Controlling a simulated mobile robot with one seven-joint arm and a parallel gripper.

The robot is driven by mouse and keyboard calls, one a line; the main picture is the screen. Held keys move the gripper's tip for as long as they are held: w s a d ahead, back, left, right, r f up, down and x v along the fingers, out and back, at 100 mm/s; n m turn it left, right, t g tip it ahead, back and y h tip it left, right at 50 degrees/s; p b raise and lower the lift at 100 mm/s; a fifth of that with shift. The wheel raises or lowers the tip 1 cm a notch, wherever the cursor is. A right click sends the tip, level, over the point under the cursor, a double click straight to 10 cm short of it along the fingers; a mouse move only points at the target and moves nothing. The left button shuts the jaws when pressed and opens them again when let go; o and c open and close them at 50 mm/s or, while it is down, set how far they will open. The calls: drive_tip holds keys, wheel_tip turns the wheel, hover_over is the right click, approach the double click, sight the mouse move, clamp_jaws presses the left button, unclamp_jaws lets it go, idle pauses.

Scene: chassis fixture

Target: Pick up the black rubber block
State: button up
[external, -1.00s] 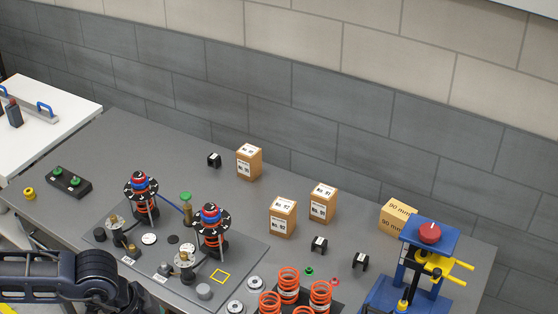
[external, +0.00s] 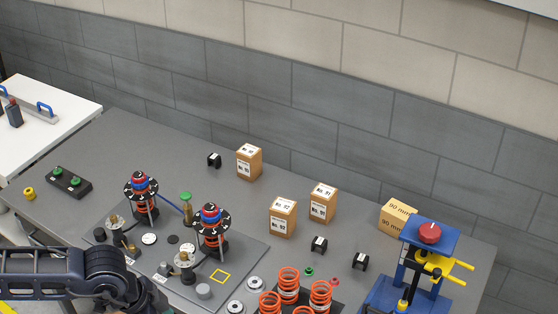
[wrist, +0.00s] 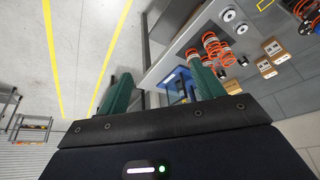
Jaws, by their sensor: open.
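Several small black blocks with white labels stand on the grey bench in the external view: one at the back left of the cartons (external: 214,160), one in front of the cartons (external: 319,244), and one near the blue press (external: 360,261). I cannot tell which of these, if any, is the rubber block. My gripper (wrist: 163,88) shows in the wrist view with two green fingers wide apart and nothing between them. It is well away from these blocks. In the external view only my arm shows at the lower left; the fingers are out of frame.
A fixture plate (external: 255,262) carries two spring assemblies (external: 141,187). Cartons (external: 283,218) stand behind it. Orange springs (external: 289,281) and a blue press with a red knob (external: 430,232) are at the front right. The bench's back left is clear.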

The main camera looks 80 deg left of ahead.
drive_tip(key=w+a+r+y, duration=0.1)
drive_tip(key=w+a, duration=0.5)
drive_tip(key=w, duration=0.5)
drive_tip(key=w+a, duration=0.7)
drive_tip(key=w, duration=0.4)
drive_tip(key=w+a+f, duration=0.2)
drive_tip(key=w+a, duration=0.2)
drive_tip(key=a, duration=0.4)
drive_tip(key=w+a+f+n+t, duration=0.1)
drive_tip(key=w+a+f, duration=0.2)
drive_tip(key=w+a, duration=0.3)
drive_tip(key=w+a+f, duration=0.2)
drive_tip(key=w+a, duration=0.1)
drive_tip(key=a, duration=0.6)
drive_tip(key=n+t+y, duration=0.3)
drive_tip(key=n+y, duration=0.2)
drive_tip(key=n, duration=0.1)
hover_over(211, 156)
drive_tip(key=s+d, duration=0.4)
drive_tip(key=s, duration=0.1)
drive_tip(key=f, duration=1.9)
drive_tip(key=shift+s+d+f, duration=0.15)
drive_tip(key=shift+s+f, duration=0.05)
drive_tip(key=shift+f, duration=0.2)
drive_tip(key=x, duration=1)
drive_tip(key=shift+w+a+f, duration=0.1)
drive_tip(key=shift+a+f, duration=0.1)
drive_tip(key=shift+f, duration=0.05)
